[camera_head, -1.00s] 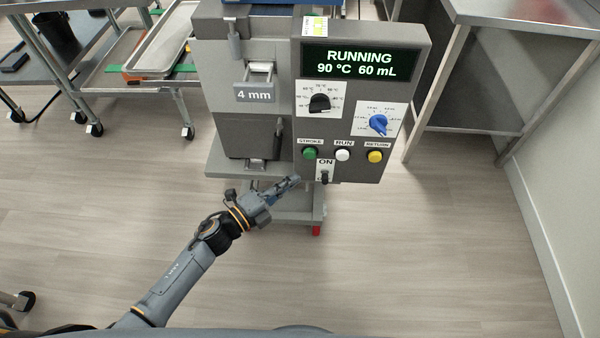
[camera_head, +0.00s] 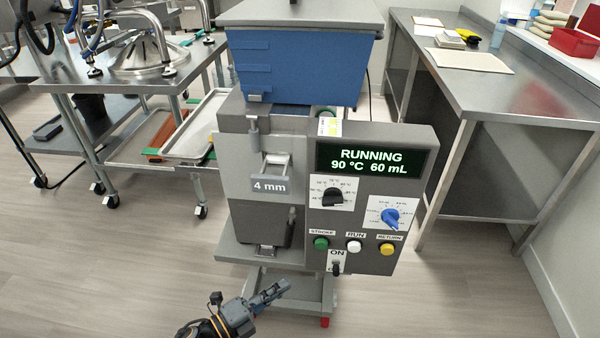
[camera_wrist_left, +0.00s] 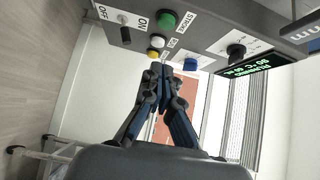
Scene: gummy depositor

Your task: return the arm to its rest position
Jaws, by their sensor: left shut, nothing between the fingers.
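My left gripper (camera_head: 272,292) is low in the head view, in front of the depositor's lower frame and below its control panel (camera_head: 415,167). Its fingers are shut with nothing between them. In the left wrist view the shut fingers (camera_wrist_left: 166,72) point up toward the panel's underside and buttons, and I see no object held. The gummy depositor (camera_head: 262,200) stands upright, and its display (camera_head: 367,161) reads RUNNING, 90 °C, 60 mL. The switch (camera_head: 335,268) is beside the ON label. My right gripper is not in view.
A steel table (camera_head: 480,95) stands at the right with papers and a red bin (camera_head: 577,43) behind. A wheeled cart (camera_head: 130,78) with a tray (camera_head: 195,125) stands at the left. The blue hopper (camera_head: 305,65) tops the machine. The floor in front is open.

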